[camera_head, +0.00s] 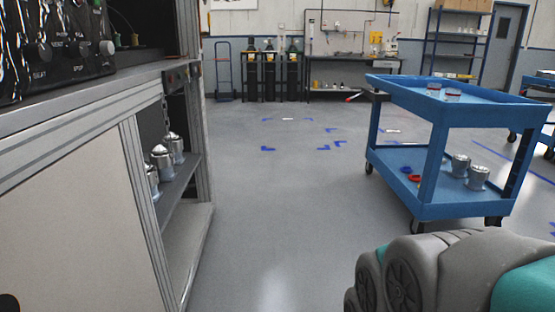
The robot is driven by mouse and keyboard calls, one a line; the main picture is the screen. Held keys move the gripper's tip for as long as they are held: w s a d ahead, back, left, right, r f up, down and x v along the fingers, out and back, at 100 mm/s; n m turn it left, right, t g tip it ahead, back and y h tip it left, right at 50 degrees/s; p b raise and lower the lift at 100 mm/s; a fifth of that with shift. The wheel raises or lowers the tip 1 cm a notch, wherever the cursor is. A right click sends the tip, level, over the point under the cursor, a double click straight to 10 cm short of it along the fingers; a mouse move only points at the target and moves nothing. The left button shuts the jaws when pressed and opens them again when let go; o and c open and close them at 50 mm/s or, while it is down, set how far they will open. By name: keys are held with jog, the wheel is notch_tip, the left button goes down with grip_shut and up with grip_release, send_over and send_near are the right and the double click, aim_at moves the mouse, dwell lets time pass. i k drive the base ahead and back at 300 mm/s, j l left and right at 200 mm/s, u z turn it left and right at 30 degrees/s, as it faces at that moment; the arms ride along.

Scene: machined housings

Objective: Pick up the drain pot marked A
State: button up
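Several shiny metal pots with domed tops (163,161) stand on an inner shelf of the workbench at the left. Two more metal pots, (460,164) and (477,177), stand on the lower shelf of the blue cart (430,210) at the right. No letter A is readable on any of them, so I cannot tell which is the drain pot marked A. My gripper is not in view; only grey and teal arm parts of mine show at the lower right.
A red ring (414,178) and a blue ring (406,170) lie on the cart's lower shelf. Small items (452,93) sit on its top. Grey floor (280,200) is free between workbench and cart. Gas cylinders (270,72) stand at the back.

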aim_at(434, 89)
jog(key=i+z, duration=0.15)
jog(key=i, duration=0.55)
jog(key=i+z, duration=0.15)
jog(key=i, duration=0.5)
jog(key=i+j+z, duration=0.15)
jog(key=i, duration=0.55)
